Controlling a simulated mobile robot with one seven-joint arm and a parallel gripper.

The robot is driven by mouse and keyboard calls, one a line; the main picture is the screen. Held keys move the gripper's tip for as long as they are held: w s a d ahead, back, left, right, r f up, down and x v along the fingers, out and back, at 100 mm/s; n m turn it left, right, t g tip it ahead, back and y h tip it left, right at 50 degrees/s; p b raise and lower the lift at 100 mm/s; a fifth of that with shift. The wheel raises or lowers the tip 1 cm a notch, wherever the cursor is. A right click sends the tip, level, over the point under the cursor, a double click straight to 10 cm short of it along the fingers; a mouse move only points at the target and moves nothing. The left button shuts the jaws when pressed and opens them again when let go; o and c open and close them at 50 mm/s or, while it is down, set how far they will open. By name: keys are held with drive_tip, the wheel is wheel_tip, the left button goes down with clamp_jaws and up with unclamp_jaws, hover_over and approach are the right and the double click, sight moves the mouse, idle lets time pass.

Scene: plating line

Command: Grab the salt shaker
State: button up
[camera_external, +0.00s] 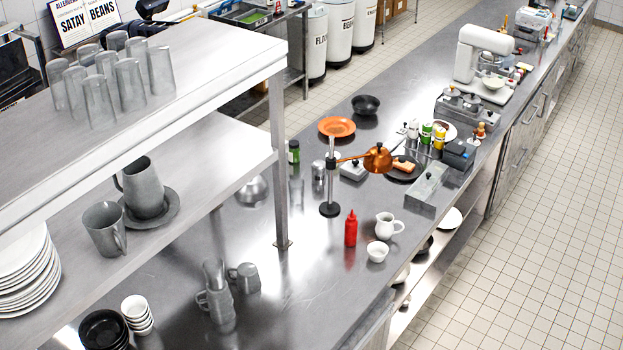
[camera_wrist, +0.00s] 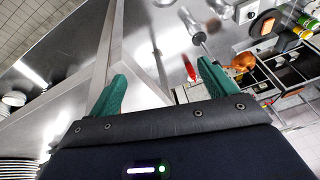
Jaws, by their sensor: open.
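A small pale shaker with a dark top (camera_external: 413,130) stands among jars at the right of the steel counter in the external view. A metal shaker-like container (camera_external: 318,171) stands farther left on the counter. Neither label can be read, so I cannot tell which is the salt shaker. I cannot clearly make out either in the wrist view. My gripper (camera_wrist: 163,88) shows in the wrist view with its two teal fingers wide apart and nothing between them. It is high above the counter and away from the shakers. My arm does not show in the external view.
A metal shelf with an upright post (camera_external: 279,160) rises over the counter's left part. The counter left of the red bottle is fairly clear.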

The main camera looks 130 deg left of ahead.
drive_tip(key=w+a+r+m+g, duration=0.15)
drive_tip(key=w+a+m, duration=0.3)
drive_tip(key=w, duration=0.45)
drive_tip(key=m+g, duration=0.3)
drive_tip(key=m, duration=0.8)
hover_over(319, 162)
wheel_tip(319, 162, down, 4)
drive_tip(key=f, duration=0.1)
drive_tip(key=shift+t, duration=0.25)
wheel_tip(319, 162, down, 38)
drive_tip(key=shift+w+f, duration=0.15)
drive_tip(key=shift+f, duration=0.1)
drive_tip(key=shift+w+d+f, duration=0.1)
drive_tip(key=shift+d+f, duration=0.05)
drive_tip(key=shift+f, duration=1.15)
drive_tip(key=shift+d+f, duration=0.15)
drive_tip(key=shift+f, duration=1.15)
drive_tip(key=c, duration=1.2)
drive_tip(key=shift+r, duration=0.15)
